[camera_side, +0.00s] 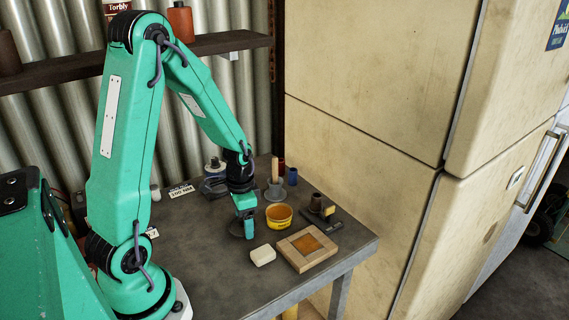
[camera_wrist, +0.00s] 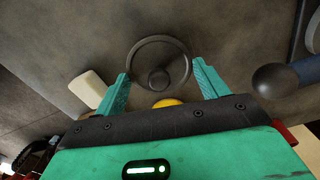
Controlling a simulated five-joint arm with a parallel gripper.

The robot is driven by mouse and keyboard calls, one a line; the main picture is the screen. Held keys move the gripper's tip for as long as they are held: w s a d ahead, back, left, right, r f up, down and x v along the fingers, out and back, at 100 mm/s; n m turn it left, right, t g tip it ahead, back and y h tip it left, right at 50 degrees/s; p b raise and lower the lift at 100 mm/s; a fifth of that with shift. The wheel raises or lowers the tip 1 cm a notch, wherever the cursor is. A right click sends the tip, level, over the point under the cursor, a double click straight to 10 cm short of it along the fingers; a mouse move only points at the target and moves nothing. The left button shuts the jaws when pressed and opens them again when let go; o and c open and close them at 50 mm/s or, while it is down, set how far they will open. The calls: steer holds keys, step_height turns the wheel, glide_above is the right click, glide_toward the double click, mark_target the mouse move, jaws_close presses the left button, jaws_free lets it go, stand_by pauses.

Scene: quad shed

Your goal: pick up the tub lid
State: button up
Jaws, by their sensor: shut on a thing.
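The tub lid (camera_wrist: 159,79) is a dark round disc with a raised rim and a central knob, between my fingers in the wrist view. In the side view the lid (camera_side: 236,229) is a small dark shape under my gripper (camera_side: 243,222), partly hidden by it. My gripper (camera_wrist: 161,70) is shut on the lid, with one teal finger on each side. I cannot tell whether the lid touches the table or hangs just above it. A yellow tub (camera_side: 279,217) stands to the right of my gripper; only a sliver of yellow (camera_wrist: 167,103) shows in the wrist view.
A white block (camera_side: 262,255) and a wooden frame with an orange centre (camera_side: 308,250) lie nearby in front. A dark tool (camera_side: 341,221), a blue cup (camera_side: 292,176) and other small items stand behind and right. A label card (camera_side: 181,191) lies left. The front-left tabletop looks clear.

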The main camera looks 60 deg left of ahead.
steer(key=shift+r, duration=1.45)
steer(key=s+d+r, duration=0.1)
steer(key=d+r, duration=0.5)
steer(key=d, duration=0.5)
steer(key=shift+s+d+r, duration=0.25)
steer(key=shift+s+r, duration=0.05)
steer(key=w+a, duration=0.9)
steer(key=w, duration=0.2)
steer(key=shift+w+r, duration=0.15)
steer(key=shift+w, duration=0.15)
steer(key=shift+f, duration=0.25)
